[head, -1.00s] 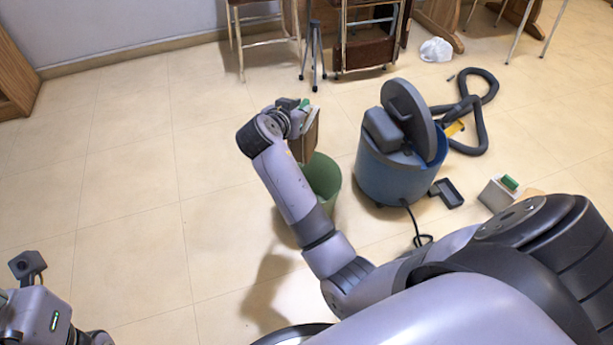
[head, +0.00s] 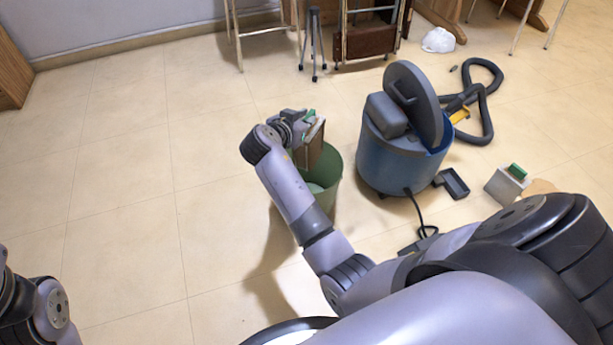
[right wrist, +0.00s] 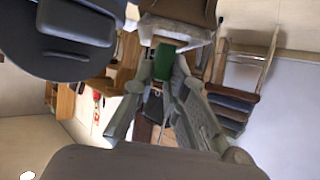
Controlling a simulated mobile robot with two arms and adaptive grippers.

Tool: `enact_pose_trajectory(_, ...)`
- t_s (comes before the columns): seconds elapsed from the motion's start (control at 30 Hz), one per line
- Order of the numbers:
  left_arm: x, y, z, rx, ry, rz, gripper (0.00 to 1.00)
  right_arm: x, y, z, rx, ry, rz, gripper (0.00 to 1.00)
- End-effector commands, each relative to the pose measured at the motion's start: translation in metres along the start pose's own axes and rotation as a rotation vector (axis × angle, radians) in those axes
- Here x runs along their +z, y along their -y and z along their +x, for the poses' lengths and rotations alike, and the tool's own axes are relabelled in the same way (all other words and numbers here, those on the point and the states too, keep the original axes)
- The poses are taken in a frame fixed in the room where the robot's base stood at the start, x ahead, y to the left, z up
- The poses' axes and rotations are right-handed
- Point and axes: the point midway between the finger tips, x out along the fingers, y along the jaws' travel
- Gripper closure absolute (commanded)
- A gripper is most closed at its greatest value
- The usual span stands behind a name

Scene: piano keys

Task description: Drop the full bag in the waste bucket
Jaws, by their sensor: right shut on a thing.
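The full bag (head: 309,156) is brown, with a pale collar and a green tab. My right gripper (head: 304,125) is shut on it at the collar end, and the bag hangs below. In the right wrist view the brown bag (right wrist: 180,8) shows at the top edge, with the green tab (right wrist: 164,62) between the fingers. The green waste bucket (head: 331,190) stands on the floor just below. The bag overlaps its mouth in the head view; its exact height above the rim is unclear. My arm hides part of the bucket. My left gripper is out of view.
A blue vacuum cleaner (head: 395,165) with its grey lid raised stands right of the bucket. Its hose (head: 487,115) lies behind. A white box with a green top (head: 505,187) and a dark tray (head: 455,184) lie farther right. Floor at left is clear.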

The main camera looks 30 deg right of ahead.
Motion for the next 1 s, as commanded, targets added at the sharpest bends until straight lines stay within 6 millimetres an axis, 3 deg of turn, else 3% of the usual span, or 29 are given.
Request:
enact_pose_trajectory(0.2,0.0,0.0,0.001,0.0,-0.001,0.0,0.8,-0.001,0.0,0.0,-0.001,-0.001,0.0,1.0)
enact_pose_trajectory(0.23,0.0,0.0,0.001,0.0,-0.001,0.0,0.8,-0.001,0.0,0.0,-0.001,-0.001,0.0,0.86)
enact_pose_trajectory(0.57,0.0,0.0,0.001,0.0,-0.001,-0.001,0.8,-0.001,0.0,0.0,-0.001,0.0,0.001,0.64)
enact_pose_trajectory(0.87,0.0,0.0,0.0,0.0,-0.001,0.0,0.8,-0.001,0.0,-0.001,-0.001,0.001,0.0,0.64)
enact_pose_trajectory(1.0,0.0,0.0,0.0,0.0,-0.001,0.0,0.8,-0.012,0.001,-0.006,-0.002,-0.001,0.005,0.64)
